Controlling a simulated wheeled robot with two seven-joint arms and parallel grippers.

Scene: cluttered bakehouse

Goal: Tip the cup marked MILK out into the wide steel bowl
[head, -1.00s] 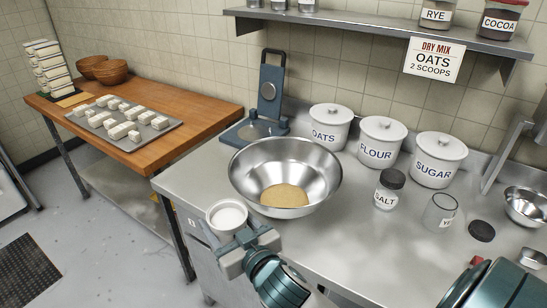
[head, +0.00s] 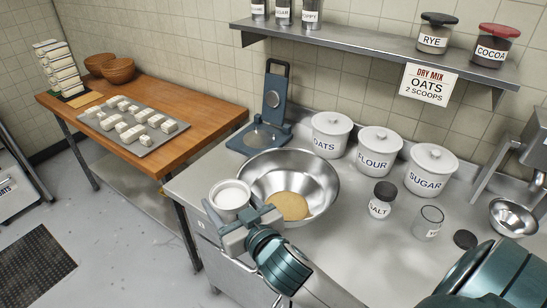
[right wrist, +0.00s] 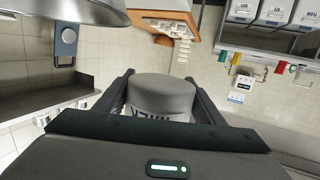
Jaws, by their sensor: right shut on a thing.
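The wide steel bowl (head: 322,172) stands on the steel counter with a tan heap in its bottom. My right gripper (head: 238,218) is shut on a white cup (head: 230,197), held at the bowl's left side in the head view and overlapping its left rim there. The cup looks about upright, with white contents showing at its top. The bowl's edge (right wrist: 70,12) shows at that view's top left. My left gripper is not in view.
Behind the bowl are a blue scale-like stand (head: 272,100) and canisters of oats (head: 331,135), flour (head: 377,152) and sugar (head: 432,172). A salt jar (head: 382,200) and a clear glass (head: 428,222) stand to the right. A wooden table (head: 195,95) is at left.

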